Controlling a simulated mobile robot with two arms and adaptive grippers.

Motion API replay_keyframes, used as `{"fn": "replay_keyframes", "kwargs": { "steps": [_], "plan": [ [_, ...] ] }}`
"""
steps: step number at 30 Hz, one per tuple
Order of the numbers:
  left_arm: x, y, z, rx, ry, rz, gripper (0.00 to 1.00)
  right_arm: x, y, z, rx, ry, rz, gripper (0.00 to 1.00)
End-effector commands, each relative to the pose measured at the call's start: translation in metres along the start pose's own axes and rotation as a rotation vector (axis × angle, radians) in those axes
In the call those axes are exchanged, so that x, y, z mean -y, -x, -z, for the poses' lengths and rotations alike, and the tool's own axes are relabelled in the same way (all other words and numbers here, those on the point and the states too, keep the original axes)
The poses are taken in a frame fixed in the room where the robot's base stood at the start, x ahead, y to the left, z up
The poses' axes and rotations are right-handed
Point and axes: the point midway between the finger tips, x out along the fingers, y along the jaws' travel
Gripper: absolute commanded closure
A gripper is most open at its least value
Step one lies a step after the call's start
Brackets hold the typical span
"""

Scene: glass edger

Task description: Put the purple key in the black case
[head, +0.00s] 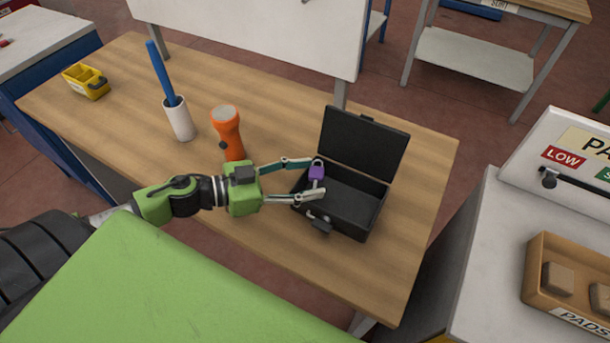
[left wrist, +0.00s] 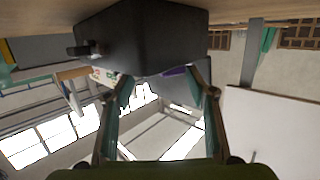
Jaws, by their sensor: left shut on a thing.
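The black case (head: 352,207) stands open on the wooden table, its lid (head: 362,142) raised at the back. Its inside looks empty where it shows. My left gripper (head: 317,178) reaches in from the left and is shut on the purple key (head: 316,171), whose purple head and pale metal part show between the fingertips. The key is over the left part of the case; its height above the case floor is hard to tell. In the left wrist view the case (left wrist: 140,38) fills the top, and a sliver of the purple key (left wrist: 175,71) shows near the fingertips.
An orange flashlight (head: 228,132) stands just behind my left gripper. A white cup (head: 179,120) with a blue stick and a yellow tape dispenser (head: 86,81) are farther left on the table (head: 290,110). A white board (head: 250,35) stands along the table's back edge.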

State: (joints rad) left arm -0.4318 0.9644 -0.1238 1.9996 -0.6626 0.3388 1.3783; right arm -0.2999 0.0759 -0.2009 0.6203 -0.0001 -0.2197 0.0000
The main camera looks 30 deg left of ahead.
Motion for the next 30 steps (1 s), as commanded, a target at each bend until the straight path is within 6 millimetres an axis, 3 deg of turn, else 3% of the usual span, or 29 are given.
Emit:
{"fn": "replay_keyframes", "kwargs": {
  "steps": [7, 8, 9, 10, 20, 24, 30],
  "plan": [
    [0.0, -0.001, -0.005, 0.0, 0.001, 0.0, 0.63, 0.0, -0.001, 0.0, 0.0, 0.0, 0.0, 0.6],
    [0.0, -0.001, -0.005, 0.0, 0.001, 0.0, 0.44, 0.0, -0.001, 0.0, 0.0, 0.0, 0.0, 0.6],
    [0.0, -0.001, -0.005, 0.001, 0.001, 0.0, 0.33, 0.0, -0.001, 0.0, 0.0, 0.001, 0.0, 0.6],
    [0.0, -0.001, -0.005, 0.001, 0.001, 0.0, 0.32, -0.001, -0.001, 0.0, 0.0, 0.001, -0.001, 0.6],
    [0.0, -0.001, -0.004, 0.001, 0.0, -0.001, 0.32, -0.004, 0.0, -0.001, 0.001, 0.002, -0.005, 0.6],
    [-0.001, 0.002, 0.008, 0.0, -0.001, -0.003, 0.32, -0.005, 0.002, -0.001, 0.001, 0.002, -0.006, 0.6],
    [-0.001, 0.023, 0.004, 0.005, 0.004, -0.001, 0.32, -0.005, -0.003, -0.001, 0.001, 0.001, -0.006, 0.6]
  ]
}}
